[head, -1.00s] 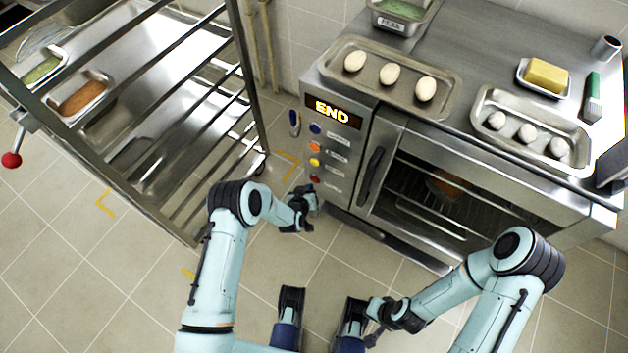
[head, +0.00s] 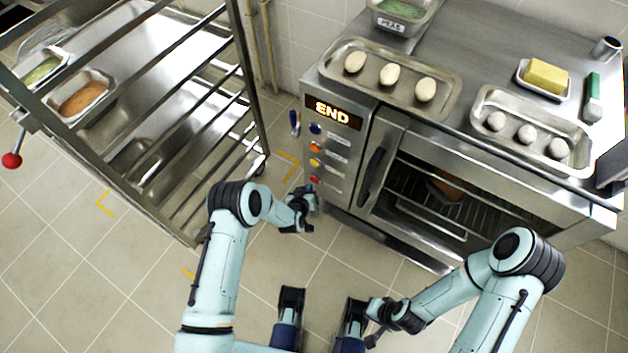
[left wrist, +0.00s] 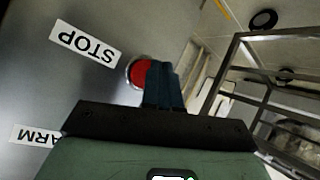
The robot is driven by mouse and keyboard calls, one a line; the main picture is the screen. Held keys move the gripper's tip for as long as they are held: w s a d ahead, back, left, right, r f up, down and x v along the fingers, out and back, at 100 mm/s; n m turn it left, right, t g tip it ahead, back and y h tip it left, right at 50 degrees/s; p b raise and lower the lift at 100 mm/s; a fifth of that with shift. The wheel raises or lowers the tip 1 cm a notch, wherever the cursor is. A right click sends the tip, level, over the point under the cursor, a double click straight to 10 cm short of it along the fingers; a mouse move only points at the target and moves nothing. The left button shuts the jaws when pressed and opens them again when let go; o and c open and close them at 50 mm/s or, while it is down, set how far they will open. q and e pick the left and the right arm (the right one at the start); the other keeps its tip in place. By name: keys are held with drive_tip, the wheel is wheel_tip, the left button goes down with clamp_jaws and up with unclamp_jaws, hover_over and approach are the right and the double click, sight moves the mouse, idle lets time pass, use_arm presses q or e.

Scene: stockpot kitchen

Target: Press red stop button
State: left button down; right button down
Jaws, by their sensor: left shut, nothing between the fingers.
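The red stop button (left wrist: 138,72) is on the steel oven panel, beside a white STOP label (left wrist: 87,42) that appears upside down in the left wrist view. In the head view the red button (head: 314,179) is the lowest of a column of coloured buttons. My left gripper (left wrist: 164,84) is shut and empty. Its fingertips are right at the button and cover its right edge in the wrist view; I cannot tell whether they touch it. In the head view the left gripper (head: 313,198) is just below the button. My right gripper (head: 372,338) is low, away from the panel; its fingers are unclear.
The oven (head: 340,150) shows END on its display (head: 333,112). Blue, orange and yellow buttons sit above the red one. The oven door handle (head: 373,174) is right of the panel. A metal rack (head: 215,140) stands left of my left arm.

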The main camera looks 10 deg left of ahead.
use_arm(q)
drive_tip(key=shift+w, duration=0.1)
idle(0.8)
drive_tip(key=shift+w+d+b, duration=0.15)
drive_tip(key=shift+w+b, duration=0.15)
drive_tip(key=shift+b, duration=0.05)
drive_tip(key=shift+w+d+f+b, duration=0.1)
drive_tip(key=shift+w+d+b, duration=0.05)
drive_tip(key=shift+w+b, duration=0.25)
idle(0.8)
drive_tip(key=shift+s, duration=0.1)
drive_tip(key=shift+s+a+p, duration=0.3)
drive_tip(key=shift+s+p, duration=0.05)
drive_tip(key=shift+s, duration=0.35)
drive_tip(key=shift+s, duration=0.1)
drive_tip(key=shift+s+a+p, duration=0.3)
drive_tip(key=shift+s+p, duration=0.05)
drive_tip(key=shift+s, duration=0.4)
drive_tip(key=shift+s+a+p, duration=0.25)
drive_tip(key=shift+s+p, duration=0.15)
drive_tip(key=shift+s, duration=0.35)
drive_tip(key=shift+s+a+p, duration=0.3)
drive_tip(key=shift+s+p, duration=0.05)
drive_tip(key=shift+s, duration=0.4)
